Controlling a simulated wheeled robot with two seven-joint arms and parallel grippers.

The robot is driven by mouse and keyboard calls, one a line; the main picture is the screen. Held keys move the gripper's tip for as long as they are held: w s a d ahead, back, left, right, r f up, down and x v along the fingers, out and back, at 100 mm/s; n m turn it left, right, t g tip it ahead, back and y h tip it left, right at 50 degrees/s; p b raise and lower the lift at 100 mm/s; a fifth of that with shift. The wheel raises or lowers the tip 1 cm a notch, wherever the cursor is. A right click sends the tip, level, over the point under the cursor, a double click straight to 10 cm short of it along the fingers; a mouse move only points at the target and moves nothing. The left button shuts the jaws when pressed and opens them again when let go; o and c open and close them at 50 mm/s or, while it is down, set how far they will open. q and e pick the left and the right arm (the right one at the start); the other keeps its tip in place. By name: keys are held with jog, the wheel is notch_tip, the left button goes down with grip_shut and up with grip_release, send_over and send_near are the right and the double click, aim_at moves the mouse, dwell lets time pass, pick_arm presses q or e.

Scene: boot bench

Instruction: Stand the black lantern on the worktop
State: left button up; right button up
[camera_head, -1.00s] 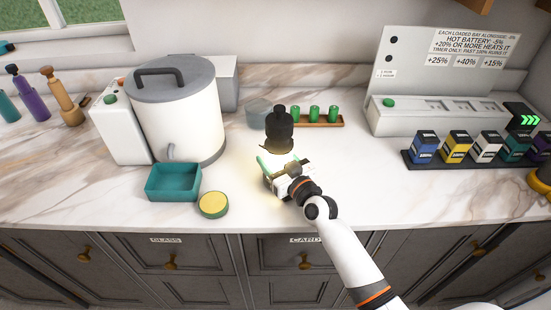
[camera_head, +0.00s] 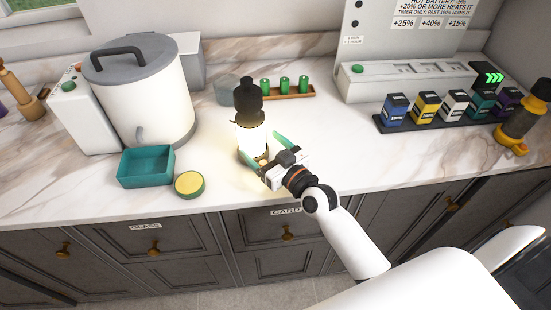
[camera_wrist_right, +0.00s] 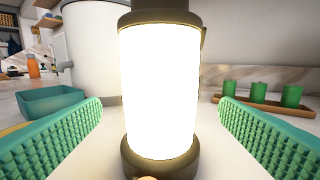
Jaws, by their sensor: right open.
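The black lantern (camera_head: 249,104) stands upright on the marble worktop (camera_head: 335,150), its glass glowing bright white. In the right wrist view the lantern (camera_wrist_right: 160,90) fills the middle, with its dark base at the bottom and a dark collar at the top. My right gripper (camera_head: 264,150) is open just in front of the lantern. Its green ridged pads stand to either side in the wrist view, with clear gaps between them and the lantern. The lantern's lower part is partly hidden behind the gripper in the head view. My left gripper is not in view.
A teal tray (camera_head: 146,167) and a round yellow-topped tin (camera_head: 189,184) lie left of the lantern. A large white pot (camera_head: 145,95) stands behind them. A wooden rack (camera_head: 290,94) with green cylinders is behind the lantern. Batteries (camera_head: 426,108) line the right; the worktop between is clear.

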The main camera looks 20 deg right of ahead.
jog(key=v, duration=0.5)
jog(key=shift+s+b, duration=0.1)
jog(key=shift+b, duration=0.2)
